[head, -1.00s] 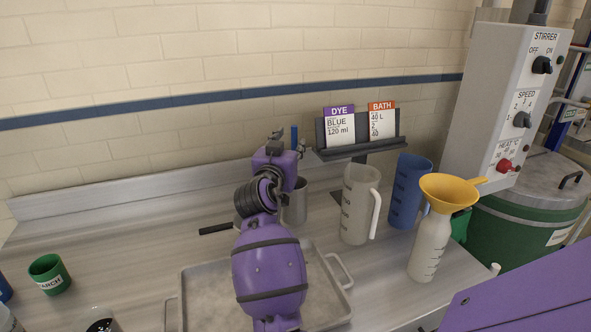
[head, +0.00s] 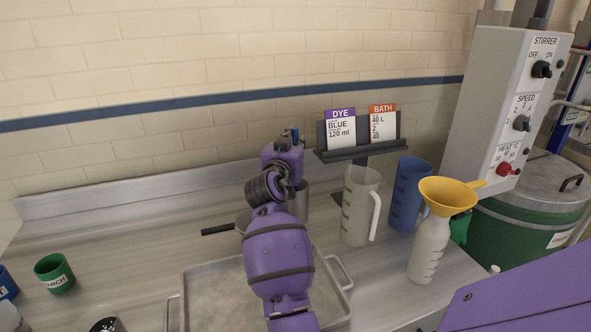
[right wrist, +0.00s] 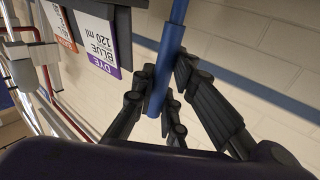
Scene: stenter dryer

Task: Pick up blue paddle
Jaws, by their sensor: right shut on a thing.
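The blue paddle shows in the right wrist view as a blue rod (right wrist: 170,45) held between my dark fingers. In the head view only a short blue tip of it (head: 295,132) shows above my right gripper (head: 290,141). My right gripper is shut on this rod, and its fingers also show in the right wrist view (right wrist: 164,97). The gripper is in front of the wall, above a steel beaker (head: 302,203). The paddle's lower end is hidden, so I cannot tell whether it is still inside the beaker. My left gripper is not in view.
A card stand (head: 362,152) is right of the gripper. A grey jug (head: 356,210), a blue jug (head: 405,195) and a white bottle (head: 428,250) with a yellow funnel (head: 447,196) stand further right. A metal tray (head: 215,290) lies below my arm. The counter at left is mostly clear.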

